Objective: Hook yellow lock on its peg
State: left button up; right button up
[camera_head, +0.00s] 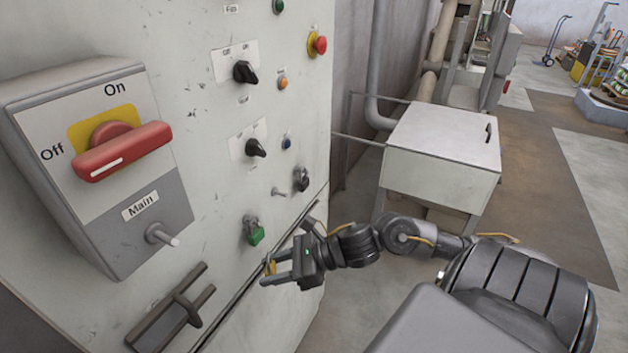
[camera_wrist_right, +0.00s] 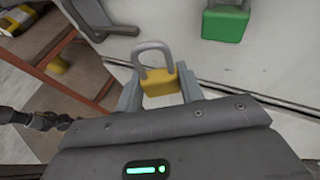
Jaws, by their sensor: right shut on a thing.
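My right gripper (camera_head: 268,274) is shut on the yellow lock (camera_head: 271,267), in front of the lower part of the grey panel. In the right wrist view the yellow lock (camera_wrist_right: 160,86) sits between both fingertips, with its grey shackle pointing up and away from the gripper. A green lock (camera_head: 256,236) hangs on the panel above the gripper; it also shows in the right wrist view (camera_wrist_right: 223,25). A dark lock (camera_head: 301,181) hangs higher to the right. A bare peg (camera_head: 279,191) stands out between them. My left gripper is not in view.
A main switch box (camera_head: 100,165) with a red handle (camera_head: 122,151) and a short metal peg (camera_head: 163,236) juts out at left. A dark latch handle (camera_head: 181,305) is on the panel's lower part. A pale cabinet (camera_head: 440,155) stands behind my right arm.

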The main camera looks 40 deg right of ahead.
jog(key=w+d+r+m+t+h, duration=0.1)
jog(key=d+r+m+t+h, duration=0.1)
jog(key=d, duration=0.5)
jog(key=w+d+r+m+t+h, duration=0.1)
jog(key=d+r+m+t+h, duration=0.1)
jog(key=d, duration=0.6)
jog(key=shift+w+d+r+m+h, duration=0.2)
jog(key=shift+r+m+h, duration=0.3)
jog(key=shift+m+h, duration=0.55)
